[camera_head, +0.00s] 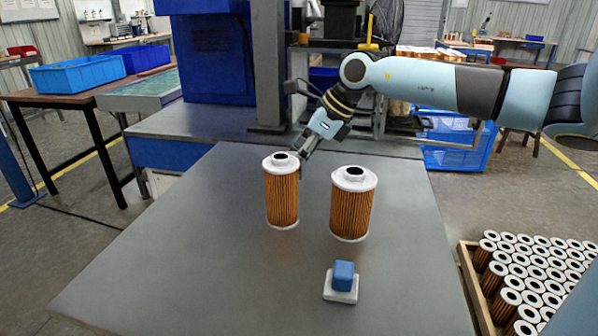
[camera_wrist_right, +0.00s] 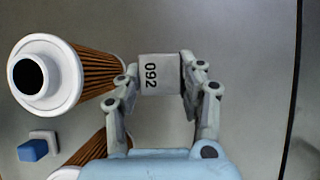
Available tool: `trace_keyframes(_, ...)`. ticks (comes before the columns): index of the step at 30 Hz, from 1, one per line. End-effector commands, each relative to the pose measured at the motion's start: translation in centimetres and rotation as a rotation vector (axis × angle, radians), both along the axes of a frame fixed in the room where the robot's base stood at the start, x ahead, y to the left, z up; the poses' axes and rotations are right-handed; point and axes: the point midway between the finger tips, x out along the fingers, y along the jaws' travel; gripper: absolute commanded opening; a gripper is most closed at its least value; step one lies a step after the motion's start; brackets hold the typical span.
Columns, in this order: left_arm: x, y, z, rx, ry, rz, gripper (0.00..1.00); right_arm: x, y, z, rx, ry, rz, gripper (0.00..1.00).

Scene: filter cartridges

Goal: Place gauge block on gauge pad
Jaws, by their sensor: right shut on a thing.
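My right gripper (camera_head: 303,150) reaches in from the right and is behind the top of the left filter cartridge in the head view. In the right wrist view my right gripper (camera_wrist_right: 160,80) is shut on a small grey block (camera_wrist_right: 160,74) with a black number on its face. The head view hides this block behind the cartridge. A blue block (camera_head: 343,275) sits on a small white pad (camera_head: 341,295) near the table's front. My left gripper is not in view.
Two tall orange filter cartridges with white caps, the left one (camera_head: 282,195) and the right one (camera_head: 352,208), stand upright on the grey table (camera_head: 180,270). A wooden crate (camera_head: 473,285) of several cartridges stands at the right. The table's left side is clear.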

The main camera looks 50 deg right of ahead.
Motion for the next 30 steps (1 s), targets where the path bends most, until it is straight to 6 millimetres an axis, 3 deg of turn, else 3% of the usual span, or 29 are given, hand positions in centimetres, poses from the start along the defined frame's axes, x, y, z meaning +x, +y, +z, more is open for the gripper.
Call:
trace_keyframes(5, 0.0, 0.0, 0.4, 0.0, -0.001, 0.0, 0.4, -0.9, 0.9, -1.0, 0.004, -0.002, -0.002, 0.0)
trace_keyframes(12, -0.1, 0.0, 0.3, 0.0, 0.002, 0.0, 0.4, -0.8, 0.9, -4.5, 0.003, -0.002, -0.003, 0.0)
trace_keyframes(24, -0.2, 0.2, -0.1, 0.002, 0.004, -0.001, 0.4, -0.8, 0.8, -5.1, 0.0, -0.001, -0.001, 0.0)
trace_keyframes(25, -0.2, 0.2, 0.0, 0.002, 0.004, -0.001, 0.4, -0.9, 0.8, -5.1, 0.0, 0.0, 0.0, 0.41)
trace_keyframes(30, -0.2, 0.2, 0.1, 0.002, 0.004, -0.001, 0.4, -0.9, 0.8, -5.0, 0.0, 0.0, 0.0, 0.61)
